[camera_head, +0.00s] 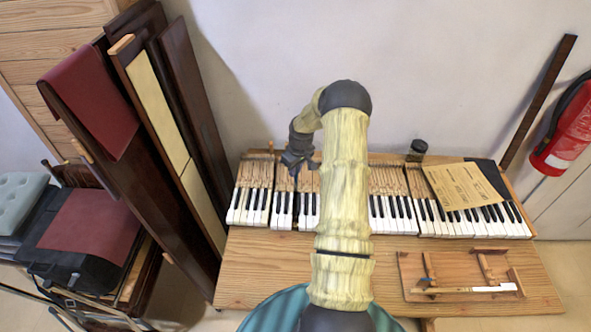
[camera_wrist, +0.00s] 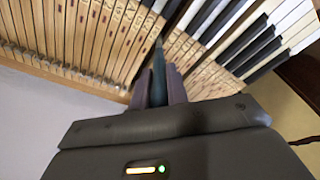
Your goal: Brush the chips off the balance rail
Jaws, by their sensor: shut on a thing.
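My gripper (camera_head: 292,160) is over the back part of the piano keys (camera_head: 308,210), left of the middle of the bench. In the wrist view, my gripper (camera_wrist: 160,82) is shut on a slim teal handle (camera_wrist: 158,78), seemingly the brush; its far end reaches toward the wooden key levers (camera_wrist: 75,35). I cannot see its bristles. There is a narrow dark gap in the key row (camera_head: 283,182) close to my gripper. The balance rail and any chips on it cannot be made out; my gripper and arm cover part of that area.
A paper sheet (camera_head: 464,186) and a dark jar (camera_head: 417,148) are at the back right. Tall dark panels (camera_head: 190,90) lean at the left.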

